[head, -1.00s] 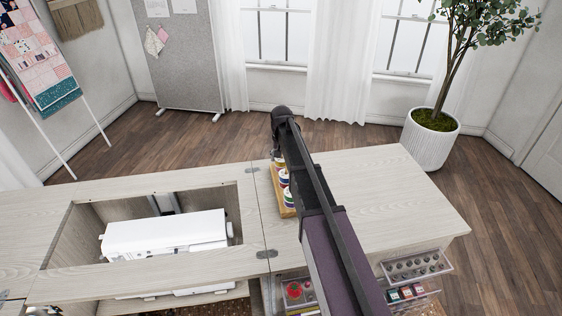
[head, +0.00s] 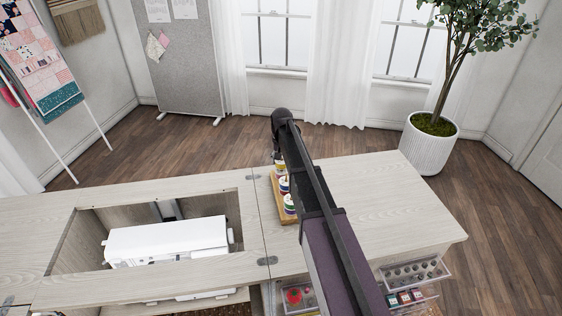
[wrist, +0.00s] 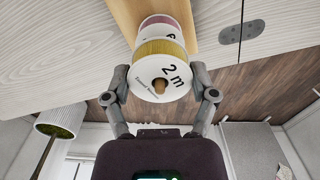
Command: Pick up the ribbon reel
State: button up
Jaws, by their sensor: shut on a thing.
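A ribbon reel (wrist: 162,75) with white flanges marked "2 m" and yellow ribbon sits between the two fingers of my gripper (wrist: 161,78) in the wrist view. The fingers are shut on it from both sides. The end of a wooden peg shows in its centre hole. Behind it is another reel (wrist: 158,24) with pink ribbon, over a wooden stand (wrist: 118,14). In the head view the stand (head: 288,220) carries several reels (head: 289,204), and my arm hides much of them and my gripper. I cannot tell whether the held reel is lifted.
The stand is on the pale cabinet top (head: 380,205). Left of it, a white sewing machine (head: 165,240) lies in a recessed opening. Clear drawers (head: 415,270) with small items stick out at the front right. The top's right side is clear.

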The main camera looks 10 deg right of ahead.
jog(key=shift+r+p, duration=3.3)
jog(key=shift+r, duration=0.4)
